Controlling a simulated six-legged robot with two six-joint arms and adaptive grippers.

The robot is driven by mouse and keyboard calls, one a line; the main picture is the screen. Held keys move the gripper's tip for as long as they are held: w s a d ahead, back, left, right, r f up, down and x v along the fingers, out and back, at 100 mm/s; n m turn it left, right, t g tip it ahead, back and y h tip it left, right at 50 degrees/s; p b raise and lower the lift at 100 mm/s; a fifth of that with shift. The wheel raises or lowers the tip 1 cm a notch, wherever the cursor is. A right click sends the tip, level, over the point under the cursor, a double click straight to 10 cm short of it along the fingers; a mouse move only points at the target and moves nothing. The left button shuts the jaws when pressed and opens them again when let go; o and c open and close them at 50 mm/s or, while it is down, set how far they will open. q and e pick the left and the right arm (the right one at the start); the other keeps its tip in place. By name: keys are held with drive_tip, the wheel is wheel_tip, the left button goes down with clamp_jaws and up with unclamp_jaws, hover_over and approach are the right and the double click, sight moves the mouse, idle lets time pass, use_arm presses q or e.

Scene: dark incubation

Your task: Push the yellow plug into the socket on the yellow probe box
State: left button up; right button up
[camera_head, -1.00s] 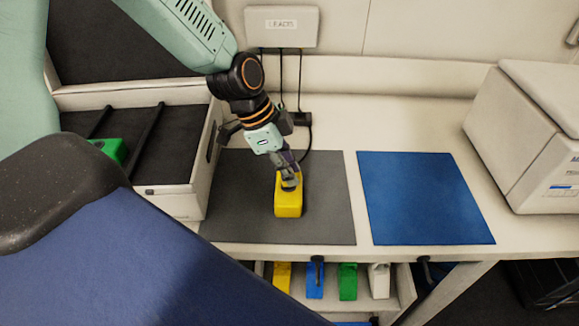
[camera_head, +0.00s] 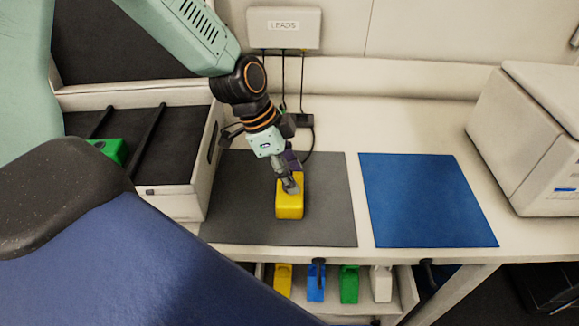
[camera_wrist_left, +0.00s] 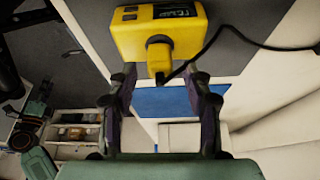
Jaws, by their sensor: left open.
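The yellow probe box (camera_head: 290,207) sits on the dark grey mat (camera_head: 325,225), partly covered by my left gripper (camera_head: 289,186) above it. In the left wrist view the box (camera_wrist_left: 125,38) is at the top. The yellow plug (camera_wrist_left: 160,54) is against the box's face, with a black cable running off to the right; I cannot tell how deep it sits in the socket. In that view my left gripper (camera_wrist_left: 162,82) is open, its fingers spread to either side just below the plug and apart from it. The plug is hidden in the head view. My right gripper is not in view.
A blue mat (camera_head: 428,200) lies to the right, empty. A white bin (camera_head: 180,200) with a green box (camera_head: 112,150) stands at the left. A white machine (camera_head: 530,135) is at the right. A wall box (camera_head: 283,27) with hanging cables is behind.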

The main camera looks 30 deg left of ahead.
use_arm(q)
drive_tip(key=v, duration=1.2)
idle(0.6)
